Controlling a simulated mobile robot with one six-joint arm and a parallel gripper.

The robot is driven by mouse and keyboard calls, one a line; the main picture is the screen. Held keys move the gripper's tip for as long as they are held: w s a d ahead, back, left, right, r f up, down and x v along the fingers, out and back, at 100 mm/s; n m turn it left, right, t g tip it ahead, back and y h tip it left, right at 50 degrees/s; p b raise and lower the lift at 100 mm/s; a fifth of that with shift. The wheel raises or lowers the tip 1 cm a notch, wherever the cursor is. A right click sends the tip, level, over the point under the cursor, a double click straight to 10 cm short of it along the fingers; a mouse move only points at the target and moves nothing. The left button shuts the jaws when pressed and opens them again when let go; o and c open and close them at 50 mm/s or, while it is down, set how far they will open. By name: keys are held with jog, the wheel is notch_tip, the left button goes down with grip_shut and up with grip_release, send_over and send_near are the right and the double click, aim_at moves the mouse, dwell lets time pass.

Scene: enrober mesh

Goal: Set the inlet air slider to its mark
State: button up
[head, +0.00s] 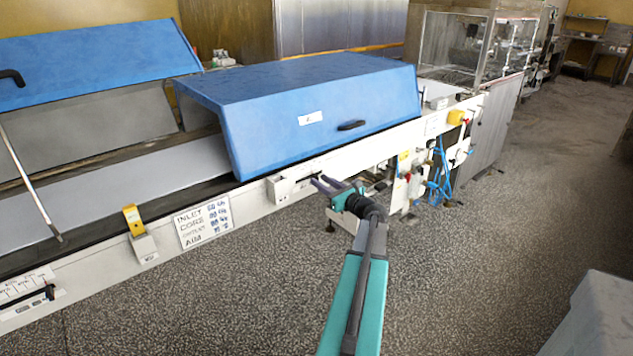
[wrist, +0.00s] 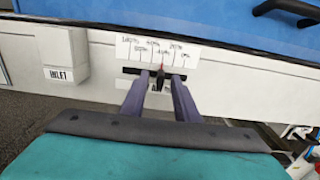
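The inlet air slider shows in the wrist view as a small dark knob (wrist: 158,80) in a black horizontal slot, near the middle of a white scale plate (wrist: 190,54) with handwritten percentages. A small reddish line shows just above the knob; I cannot tell whether it is the mark. A label below the slot is partly hidden by my fingers. My gripper (wrist: 160,78) is open, its two purple fingers on either side of the knob. Contact cannot be told. In the head view my gripper (head: 325,186) is at the machine's white side rail (head: 366,142).
A blue hood (head: 300,95) sits above the rail. A handwritten sign (head: 203,222), a yellow-topped bracket (head: 139,232) and another scale with a black handle (head: 28,293) lie further left. Open floor is in front.

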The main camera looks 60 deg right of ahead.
jog(key=shift+x, duration=1.1)
grip_shut()
